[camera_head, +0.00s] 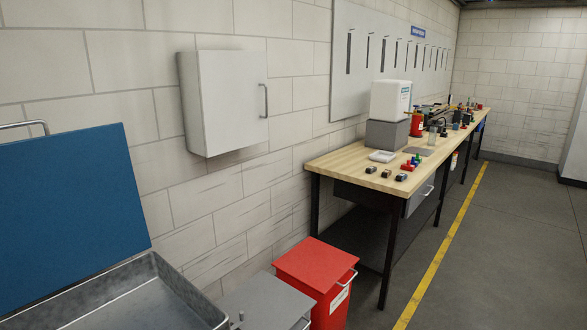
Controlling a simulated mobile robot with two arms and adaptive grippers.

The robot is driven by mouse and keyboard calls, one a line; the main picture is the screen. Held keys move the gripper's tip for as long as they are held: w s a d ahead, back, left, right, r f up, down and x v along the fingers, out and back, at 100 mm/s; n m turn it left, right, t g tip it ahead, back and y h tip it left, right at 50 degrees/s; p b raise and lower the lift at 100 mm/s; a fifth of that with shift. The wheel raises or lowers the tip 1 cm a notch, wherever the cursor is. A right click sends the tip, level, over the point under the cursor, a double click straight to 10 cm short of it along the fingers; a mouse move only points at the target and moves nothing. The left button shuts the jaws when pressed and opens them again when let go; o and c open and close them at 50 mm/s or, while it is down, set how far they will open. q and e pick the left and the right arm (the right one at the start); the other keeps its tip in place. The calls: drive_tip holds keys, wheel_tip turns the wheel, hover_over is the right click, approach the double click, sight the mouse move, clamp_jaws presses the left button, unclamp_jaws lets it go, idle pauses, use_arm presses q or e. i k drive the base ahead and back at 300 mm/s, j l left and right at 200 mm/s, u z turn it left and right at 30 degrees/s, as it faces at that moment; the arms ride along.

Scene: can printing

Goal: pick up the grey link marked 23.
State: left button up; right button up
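Three small dark grey pieces lie in a row near the close end of the wooden workbench (340,162): a left one (371,170), a middle one (386,173) and a right one (401,177). They are too small for me to read any marking, so I cannot tell whether one is the grey link marked 23. Neither of my grippers is in view.
Red, green and blue small parts (411,163) and a white tray (382,156) sit behind the pieces. A white machine on a grey box (387,134) stands behind. A red bin (315,268) and open metal basin (150,290) are nearer. Floor right is clear.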

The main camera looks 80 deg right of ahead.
sight(372, 170)
drive_tip(key=z, duration=3.15)
drive_tip(key=i+l, duration=0.2)
drive_tip(key=i, duration=0.25)
drive_tip(key=i+l, duration=0.15)
drive_tip(key=i, duration=0.25)
drive_tip(key=u, duration=0.05)
